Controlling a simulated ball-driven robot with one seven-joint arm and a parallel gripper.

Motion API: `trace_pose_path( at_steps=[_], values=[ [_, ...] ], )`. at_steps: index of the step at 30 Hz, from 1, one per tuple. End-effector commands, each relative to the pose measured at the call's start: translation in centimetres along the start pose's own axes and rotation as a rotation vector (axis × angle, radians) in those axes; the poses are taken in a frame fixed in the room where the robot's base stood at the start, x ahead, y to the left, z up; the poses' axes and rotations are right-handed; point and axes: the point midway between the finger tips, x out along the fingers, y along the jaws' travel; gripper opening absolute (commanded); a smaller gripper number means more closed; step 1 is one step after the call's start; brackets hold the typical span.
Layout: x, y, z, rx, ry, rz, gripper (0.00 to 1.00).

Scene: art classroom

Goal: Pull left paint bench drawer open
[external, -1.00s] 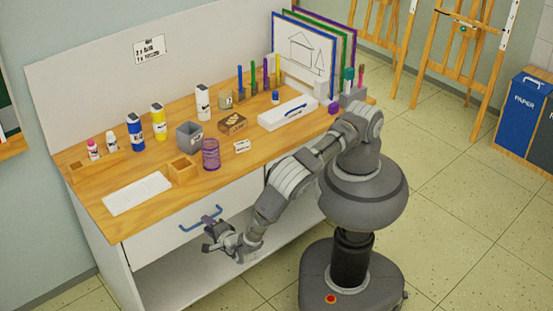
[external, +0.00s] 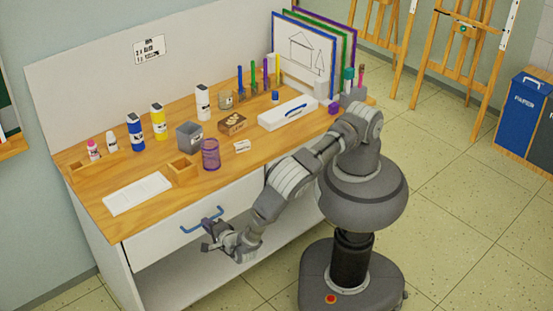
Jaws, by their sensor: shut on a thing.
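The left drawer (external: 155,243) of the paint bench has a white front below the wooden top, with a blue bar handle (external: 196,223). The drawer front looks about flush with the bench; a small gap cannot be told from here. My gripper (external: 209,236) is at the handle, low in front of the drawer, with my arm reaching in from the right. The jaws are shut on the handle; the fingers are small and the exact contact is hard to see.
The bench top (external: 105,221) holds paint bottles, a purple mesh cup (external: 210,154), a grey bin (external: 189,136) and a white case (external: 288,113). An open lower shelf (external: 185,278) lies under the drawers. The floor in front is clear. Easels stand at the back right.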

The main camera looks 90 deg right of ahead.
Motion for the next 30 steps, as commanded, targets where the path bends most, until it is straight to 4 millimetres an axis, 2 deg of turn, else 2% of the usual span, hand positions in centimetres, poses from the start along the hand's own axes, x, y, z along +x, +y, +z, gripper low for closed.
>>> trace_pose_path(
  at_steps=[8,24,30],
  values=[
    [-4.9,1.1,0.1,-0.001,-0.004,0.003,0.00],
    [-19.3,4.3,0.0,-0.001,-0.002,0.003,0.00],
    [-23.5,5.2,0.0,-0.001,-0.003,0.004,0.00]
  ],
)
